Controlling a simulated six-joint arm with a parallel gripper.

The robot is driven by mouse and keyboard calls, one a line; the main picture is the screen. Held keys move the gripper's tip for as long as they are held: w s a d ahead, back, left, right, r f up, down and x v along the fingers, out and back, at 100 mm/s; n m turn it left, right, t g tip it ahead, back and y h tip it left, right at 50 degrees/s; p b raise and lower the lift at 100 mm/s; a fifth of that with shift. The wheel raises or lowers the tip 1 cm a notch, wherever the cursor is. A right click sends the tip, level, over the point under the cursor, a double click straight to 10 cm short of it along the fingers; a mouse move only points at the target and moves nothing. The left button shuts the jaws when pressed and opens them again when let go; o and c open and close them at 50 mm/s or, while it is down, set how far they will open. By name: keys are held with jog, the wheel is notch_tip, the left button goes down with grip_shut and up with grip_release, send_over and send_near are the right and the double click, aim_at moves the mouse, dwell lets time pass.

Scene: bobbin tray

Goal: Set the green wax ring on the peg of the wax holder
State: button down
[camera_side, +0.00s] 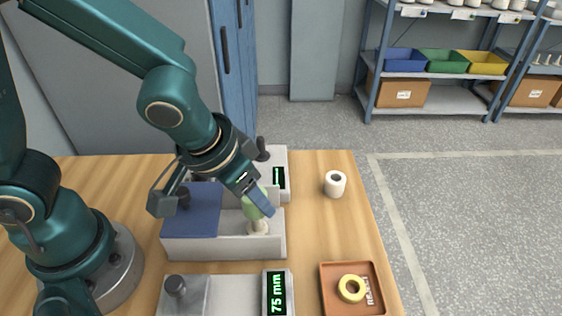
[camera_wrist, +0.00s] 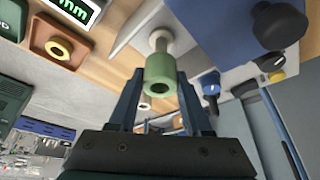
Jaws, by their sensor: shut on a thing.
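The green wax ring (camera_side: 252,208) is a short green cylinder between the fingers of my gripper (camera_side: 259,202), which is shut on it. It also shows in the wrist view (camera_wrist: 160,72), with its open bore facing the camera, between my two fingertips (camera_wrist: 160,80). A cream peg (camera_side: 258,227) stands in the open right part of the pale grey holder, just below the ring. In the wrist view the peg (camera_wrist: 161,42) shows directly beyond the ring, roughly in line with it. I cannot tell whether the ring is around the peg's top or just above it.
A blue cover (camera_side: 191,212) lies over the holder's left part. A grey gauge reading 75 mm (camera_side: 277,292) stands in front. A brown reject tray (camera_side: 326,290) with a yellow ring (camera_side: 350,288) is front right. A white roll (camera_side: 335,184) stands at the right; bare table surrounds it.

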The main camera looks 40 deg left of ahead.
jog(key=shift+f, duration=2.15)
jog(key=shift+c, duration=1.3)
grip_release()
